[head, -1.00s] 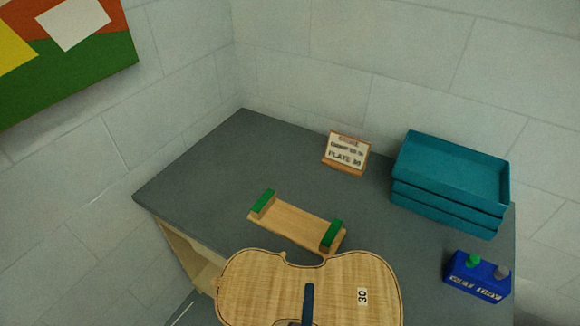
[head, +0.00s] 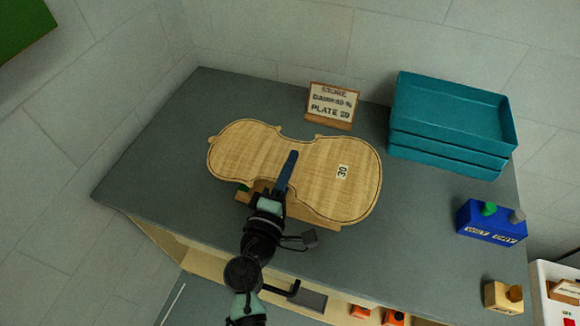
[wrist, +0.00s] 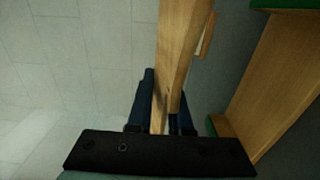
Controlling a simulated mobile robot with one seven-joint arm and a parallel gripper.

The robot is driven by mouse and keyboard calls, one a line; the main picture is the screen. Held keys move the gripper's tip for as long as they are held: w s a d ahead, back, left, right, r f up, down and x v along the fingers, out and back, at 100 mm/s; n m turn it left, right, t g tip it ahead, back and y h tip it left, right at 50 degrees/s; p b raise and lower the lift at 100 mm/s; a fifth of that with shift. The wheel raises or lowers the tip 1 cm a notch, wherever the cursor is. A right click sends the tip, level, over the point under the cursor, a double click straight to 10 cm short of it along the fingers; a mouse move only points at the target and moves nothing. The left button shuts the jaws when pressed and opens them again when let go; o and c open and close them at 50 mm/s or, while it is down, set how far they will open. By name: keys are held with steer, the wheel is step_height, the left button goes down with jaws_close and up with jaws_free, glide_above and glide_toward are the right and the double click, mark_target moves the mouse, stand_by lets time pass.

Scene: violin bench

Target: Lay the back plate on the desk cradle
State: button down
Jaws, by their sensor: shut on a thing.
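The back plate (head: 235,155) is a pale wooden violin back with a "30" label. In the head view it spans the middle of the desk, above the cradle. My gripper (head: 287,170) is shut on the plate's near edge at the waist. In the wrist view, my gripper (wrist: 160,110) has the plate (wrist: 178,45) edge-on between its fingers. The cradle (head: 300,212) is mostly hidden under the plate in the head view. The wrist view shows the wooden cradle (wrist: 275,75) with green pads to the right, with a gap between it and the plate.
The grey desk (head: 150,170) is clear at the left. A small sign (head: 332,105) stands behind the plate. Teal stacked trays (head: 450,120) are at the back right. A blue block with knobs (head: 490,222) and a tan block (head: 503,296) sit at the right edge.

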step_height(320, 180, down, 6)
steer(key=b, duration=0.4)
steer(key=shift+r+b, duration=0.15)
steer(key=shift+b, duration=0.15)
step_height(320, 180, down, 3)
steer(key=b, duration=0.3)
steer(key=shift+b, duration=0.35)
steer(key=shift+f+b, duration=0.45)
steer(key=shift+b, duration=0.15)
stand_by(0.7)
steer(key=c, duration=0.8)
jaws_free()
steer(key=shift+o, duration=0.2)
steer(key=shift+a, duration=0.1)
